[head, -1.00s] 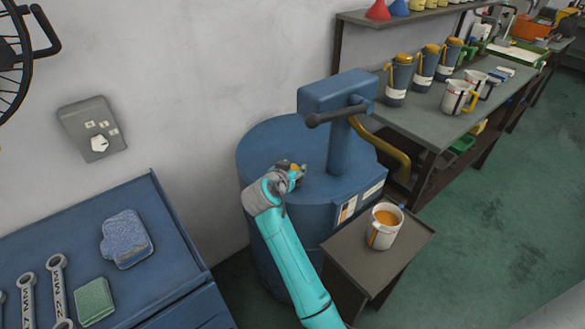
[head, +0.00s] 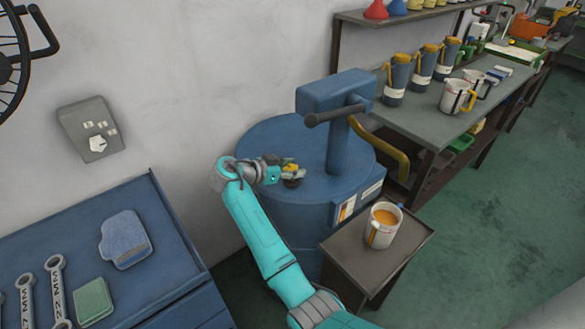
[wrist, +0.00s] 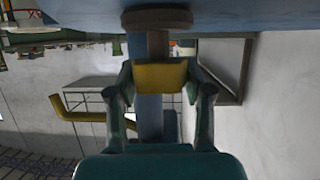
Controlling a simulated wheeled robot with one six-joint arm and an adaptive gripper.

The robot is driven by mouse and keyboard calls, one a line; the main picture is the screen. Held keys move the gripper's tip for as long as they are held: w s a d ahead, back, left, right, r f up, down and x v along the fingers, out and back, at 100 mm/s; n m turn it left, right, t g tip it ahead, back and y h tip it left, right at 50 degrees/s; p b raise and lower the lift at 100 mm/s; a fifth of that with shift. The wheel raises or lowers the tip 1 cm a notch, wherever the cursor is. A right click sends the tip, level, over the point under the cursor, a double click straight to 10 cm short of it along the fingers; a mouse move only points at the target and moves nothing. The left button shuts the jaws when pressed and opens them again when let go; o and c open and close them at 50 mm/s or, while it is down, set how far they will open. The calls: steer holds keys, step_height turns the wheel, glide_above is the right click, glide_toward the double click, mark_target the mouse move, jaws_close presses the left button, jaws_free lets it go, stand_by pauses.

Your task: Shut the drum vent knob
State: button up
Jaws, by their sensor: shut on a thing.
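The blue drum (head: 262,135) stands against the wall. The vent knob (head: 290,167) is a small yellow grip above a dark round base on the drum's top, left of the drum's post. My gripper (head: 289,173) reaches in from the left, low over the drum top. In the wrist view, my gripper (wrist: 160,82) has a finger on each side of the yellow knob (wrist: 160,75) and is shut on it. The knob's dark base (wrist: 157,19) sits against the drum top (wrist: 80,10). The fingers hide the knob's sides.
A post with a blue head (head: 335,90) and dark handle (head: 337,115) rises from the drum. A small table (head: 345,252) with a mug (head: 383,225) stands to the right. A blue bench (head: 165,285) with wrenches is at left.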

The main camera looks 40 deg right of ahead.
steer(key=shift+f, duration=0.1)
stand_by(0.3)
steer(key=o, duration=1.2)
steer(key=v, duration=1.2)
steer(key=shift+w, duration=0.1)
